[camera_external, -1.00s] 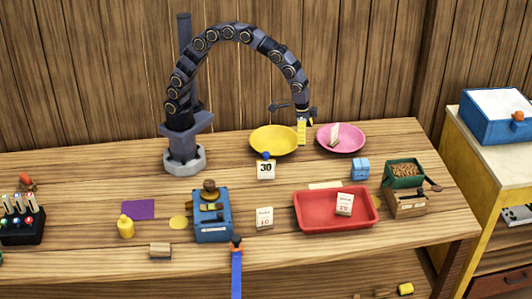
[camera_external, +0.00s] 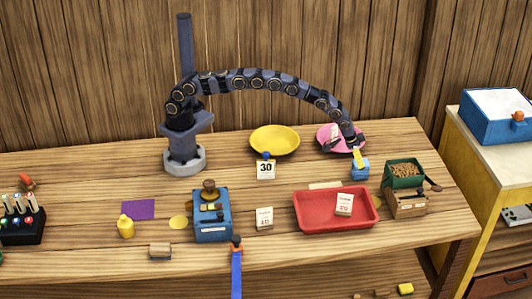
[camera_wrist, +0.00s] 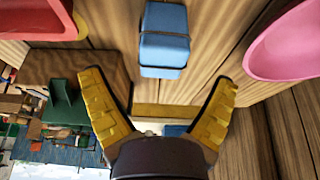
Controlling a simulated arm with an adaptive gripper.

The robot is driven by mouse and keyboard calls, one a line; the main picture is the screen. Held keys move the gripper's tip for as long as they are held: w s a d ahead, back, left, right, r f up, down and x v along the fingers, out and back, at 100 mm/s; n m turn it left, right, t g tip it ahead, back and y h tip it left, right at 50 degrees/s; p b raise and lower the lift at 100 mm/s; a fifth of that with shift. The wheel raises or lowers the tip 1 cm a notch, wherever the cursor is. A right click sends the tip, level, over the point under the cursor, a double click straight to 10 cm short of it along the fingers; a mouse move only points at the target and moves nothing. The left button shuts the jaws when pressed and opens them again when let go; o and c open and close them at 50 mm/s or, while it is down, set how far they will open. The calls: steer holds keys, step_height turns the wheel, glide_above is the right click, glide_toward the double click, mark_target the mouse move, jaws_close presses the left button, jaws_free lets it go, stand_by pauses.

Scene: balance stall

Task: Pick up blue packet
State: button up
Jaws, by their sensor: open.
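I cannot tell whether a finger touches the packet.
The pink plate (camera_external: 328,131) lies behind and left of the packet. The yellow plate (camera_external: 274,139) is farther left. The red tray (camera_external: 310,216) holds a white packet (camera_external: 344,204). A green box (camera_external: 403,175) of brown pieces on a wooden crate (camera_external: 405,207) stands to the right.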

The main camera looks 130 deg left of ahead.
steer(key=shift+x, duration=2.65)
steer(key=shift+a, duration=0.15)
steer(key=shift+r, duration=0.1)
steer(key=c, duration=1.2)
